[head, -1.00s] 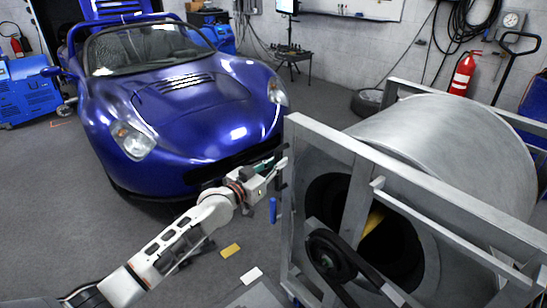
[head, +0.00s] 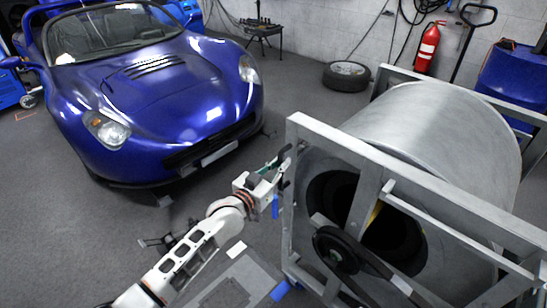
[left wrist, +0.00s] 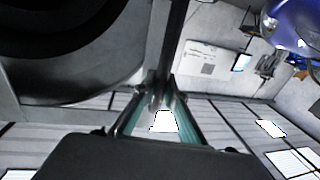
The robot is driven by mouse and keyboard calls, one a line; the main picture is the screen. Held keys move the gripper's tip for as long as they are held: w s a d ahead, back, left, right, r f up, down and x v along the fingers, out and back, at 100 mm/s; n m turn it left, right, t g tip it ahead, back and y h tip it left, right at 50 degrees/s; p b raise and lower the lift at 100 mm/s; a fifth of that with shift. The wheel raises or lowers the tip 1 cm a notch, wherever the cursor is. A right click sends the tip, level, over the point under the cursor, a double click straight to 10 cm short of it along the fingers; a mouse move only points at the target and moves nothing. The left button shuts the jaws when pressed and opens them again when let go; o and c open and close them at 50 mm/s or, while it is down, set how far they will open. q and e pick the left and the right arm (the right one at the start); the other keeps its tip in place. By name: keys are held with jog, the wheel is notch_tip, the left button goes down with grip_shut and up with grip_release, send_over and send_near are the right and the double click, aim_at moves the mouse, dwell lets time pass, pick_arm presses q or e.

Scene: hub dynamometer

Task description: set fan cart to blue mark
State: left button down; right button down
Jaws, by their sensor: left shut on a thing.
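The fan cart is a grey metal frame (head: 338,140) around a large drum (head: 440,130), with a dark round opening facing me. It also shows in the left wrist view as a dark ring (left wrist: 70,50). My left gripper (head: 284,163) is at the cart's near left upright. In the left wrist view its green-edged fingers (left wrist: 157,98) close around a dark upright bar (left wrist: 172,40) of the cart. A blue mark (head: 281,290) lies on the floor by the cart's lower left corner, partly hidden. My right gripper is not in view.
A blue car (head: 160,90) stands behind and left of the cart. A tyre (head: 346,76), a red fire extinguisher (head: 427,48) and a blue cabinet (head: 512,80) are along the back.

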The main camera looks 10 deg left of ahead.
pick_arm(q)
jog(key=a, duration=0.1)
jog(key=w, duration=0.1)
jog(key=a, duration=0.1)
jog(key=shift+w+a+r+y, duration=0.3)
jog(key=shift+w+a, duration=0.05)
jog(key=shift+w, duration=0.05)
jog(key=c, duration=2.1)
grip_release()
jog(key=shift+w+a+f, duration=0.1)
jog(key=shift+w+a, duration=0.05)
jog(key=v, duration=1.2)
jog(key=shift+a+f, duration=0.1)
jog(key=shift+f, duration=0.25)
